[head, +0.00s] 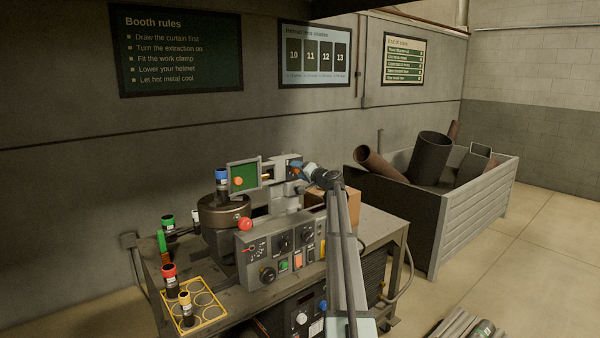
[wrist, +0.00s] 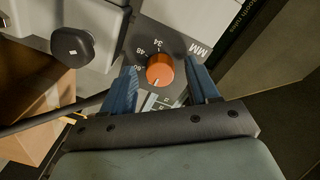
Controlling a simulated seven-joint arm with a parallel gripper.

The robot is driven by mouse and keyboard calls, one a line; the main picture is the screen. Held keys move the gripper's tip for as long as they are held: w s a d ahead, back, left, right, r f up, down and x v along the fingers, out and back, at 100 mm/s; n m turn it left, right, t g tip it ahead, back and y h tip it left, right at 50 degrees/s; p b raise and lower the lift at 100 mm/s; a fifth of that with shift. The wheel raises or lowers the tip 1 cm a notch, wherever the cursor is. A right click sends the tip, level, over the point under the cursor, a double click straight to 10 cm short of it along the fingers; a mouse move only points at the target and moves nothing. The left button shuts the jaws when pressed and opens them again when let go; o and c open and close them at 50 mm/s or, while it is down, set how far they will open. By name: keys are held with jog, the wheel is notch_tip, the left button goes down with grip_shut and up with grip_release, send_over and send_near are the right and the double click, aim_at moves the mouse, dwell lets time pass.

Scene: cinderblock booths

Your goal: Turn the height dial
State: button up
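The height dial is an orange round knob (wrist: 160,68) with a pale pointer line, on a dark plate marked 34, 48 and MM in the wrist view. The pointer faces down in that view. My gripper (wrist: 162,76) is open, with one blue finger on each side of the dial and a visible gap to both. It holds nothing. In the head view my gripper (head: 300,168) is at the upper right of the bench machine (head: 262,255). I cannot make out the dial there, behind my gripper.
A black knob (wrist: 78,45) sits left of the dial. A cardboard box (head: 344,207) stands close to my arm. A green screen (head: 244,175) and a dark drum (head: 224,212) are left of my gripper. A metal scrap bin (head: 478,207) stands at the right.

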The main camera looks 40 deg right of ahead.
jog(key=shift+s, duration=0.1)
jog(key=s, duration=1.3)
jog(key=shift+s+r, duration=0.3)
jog(key=shift+s, duration=0.05)
jog(key=shift+a, duration=0.1)
dwell(1.3)
